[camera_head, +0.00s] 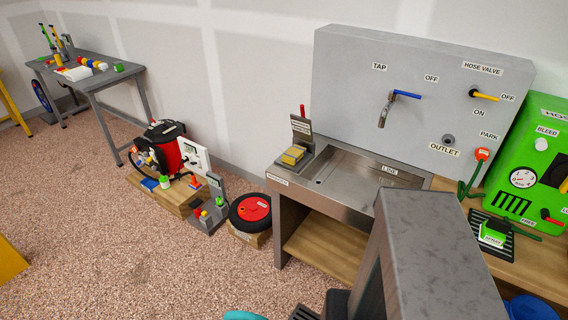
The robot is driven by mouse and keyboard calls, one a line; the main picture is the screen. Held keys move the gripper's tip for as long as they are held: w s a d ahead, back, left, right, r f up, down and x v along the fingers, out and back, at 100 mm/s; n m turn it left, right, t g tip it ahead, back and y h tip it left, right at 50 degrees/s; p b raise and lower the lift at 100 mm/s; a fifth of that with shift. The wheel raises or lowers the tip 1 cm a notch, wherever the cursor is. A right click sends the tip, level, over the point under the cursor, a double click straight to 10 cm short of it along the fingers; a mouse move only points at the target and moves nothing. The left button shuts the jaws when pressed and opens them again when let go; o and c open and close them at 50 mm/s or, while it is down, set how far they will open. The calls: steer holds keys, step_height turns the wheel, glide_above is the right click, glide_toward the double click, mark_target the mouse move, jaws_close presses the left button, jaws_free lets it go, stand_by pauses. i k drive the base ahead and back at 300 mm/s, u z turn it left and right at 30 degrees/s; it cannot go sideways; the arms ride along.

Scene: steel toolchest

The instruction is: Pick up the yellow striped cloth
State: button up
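A small yellow item (293,155) with darker bands lies on the left ledge of the steel sink (345,172), just in front of a small upright sign. It may be the yellow striped cloth, folded, but it is too small to be sure. No other clearly striped yellow cloth shows. My gripper is not in view.
A large grey block (430,240) stands close in front and hides part of the sink and counter. A tap (387,108) overhangs the basin. A green machine (535,170) stands at right. A red-and-black vacuum (163,145) stands left; open speckled floor (130,255) lies at front left.

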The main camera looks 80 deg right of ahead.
mark_target(293, 154)
steer(key=u, duration=0.05)
steer(key=k, duration=1.05)
steer(key=z, duration=0.45)
steer(key=i, duration=0.75)
steer(key=u, duration=0.05)
